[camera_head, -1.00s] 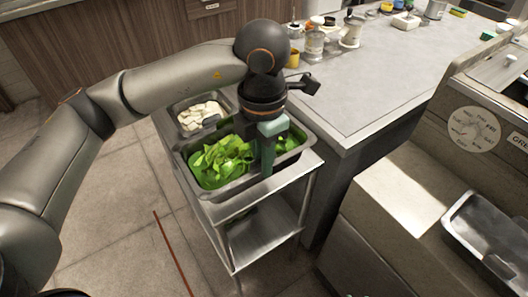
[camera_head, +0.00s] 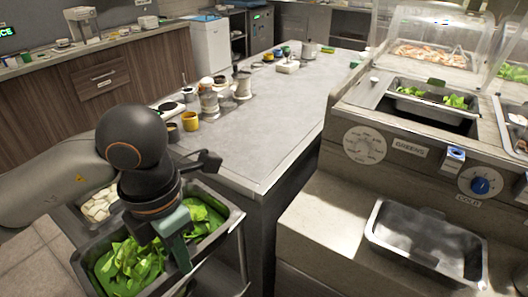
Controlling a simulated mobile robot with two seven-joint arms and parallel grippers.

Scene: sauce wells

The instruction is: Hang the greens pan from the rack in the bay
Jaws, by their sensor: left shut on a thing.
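The greens pan (camera_head: 229,221) is a steel pan full of green leaves, at the lower left. My left gripper (camera_head: 180,254) points down over it and is shut on its near long rim. Whether the pan is clear of the cart below it, I cannot tell. The rack's hanging parts are not clear. My right gripper is not in view.
An empty steel pan (camera_head: 428,246) sits on the ledge below the bay. A pan of white pieces (camera_head: 98,206) is beside the greens pan. A grey worktop (camera_head: 262,125) with jars and cups lies between. A clear guard (camera_head: 425,38) stands over the counter.

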